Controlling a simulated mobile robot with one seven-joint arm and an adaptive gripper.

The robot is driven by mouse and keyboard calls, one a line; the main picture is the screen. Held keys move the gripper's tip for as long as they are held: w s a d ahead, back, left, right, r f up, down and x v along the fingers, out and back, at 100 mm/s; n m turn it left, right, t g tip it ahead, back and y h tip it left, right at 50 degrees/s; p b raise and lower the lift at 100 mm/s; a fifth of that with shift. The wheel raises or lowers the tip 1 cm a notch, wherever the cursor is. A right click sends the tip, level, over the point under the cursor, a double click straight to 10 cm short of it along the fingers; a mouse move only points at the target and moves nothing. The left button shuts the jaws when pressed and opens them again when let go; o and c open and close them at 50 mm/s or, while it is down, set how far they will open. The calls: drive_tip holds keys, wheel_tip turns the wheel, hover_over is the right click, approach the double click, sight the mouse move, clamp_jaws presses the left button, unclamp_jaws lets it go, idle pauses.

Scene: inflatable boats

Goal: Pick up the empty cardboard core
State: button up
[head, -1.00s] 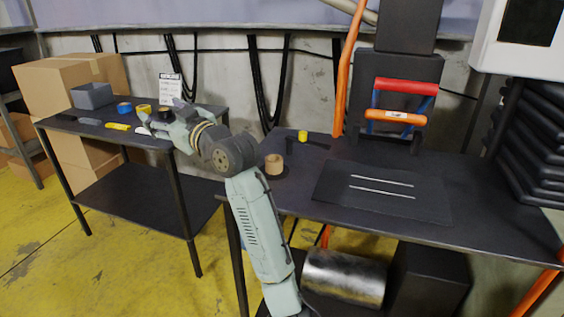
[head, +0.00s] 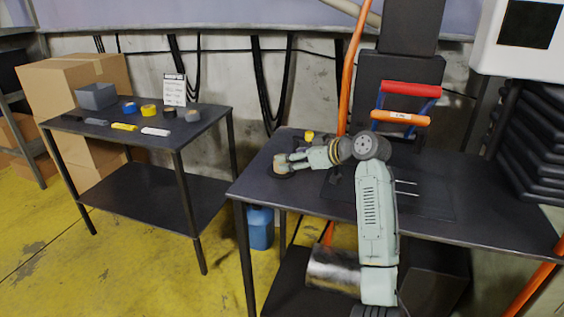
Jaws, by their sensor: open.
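The cardboard core (head: 281,160), a short tan ring, stands upright on a dark round patch near the left end of the right-hand dark table (head: 330,218). My gripper (head: 284,163) reaches in from the right, low over the tabletop. Its open fingertips are at the core and partly cover it. The view is too small to tell whether the fingers touch it.
A small yellow roll (head: 309,135) lies just behind my gripper. Red and orange bars (head: 405,103) stand farther back. The left table (head: 150,147) holds a grey bin (head: 96,96), several tape rolls and a card (head: 174,90). A floor gap separates the tables.

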drive_tip(key=p+x, duration=0.2)
drive_tip(key=x, duration=0.2)
drive_tip(key=shift+s+a, duration=0.1)
drive_tip(key=shift+s, duration=0.1)
drive_tip(key=shift+w+a+f, duration=0.3)
drive_tip(key=shift+f, duration=0.05)
drive_tip(key=shift+c, duration=0.3)
drive_tip(key=c, duration=0.8)
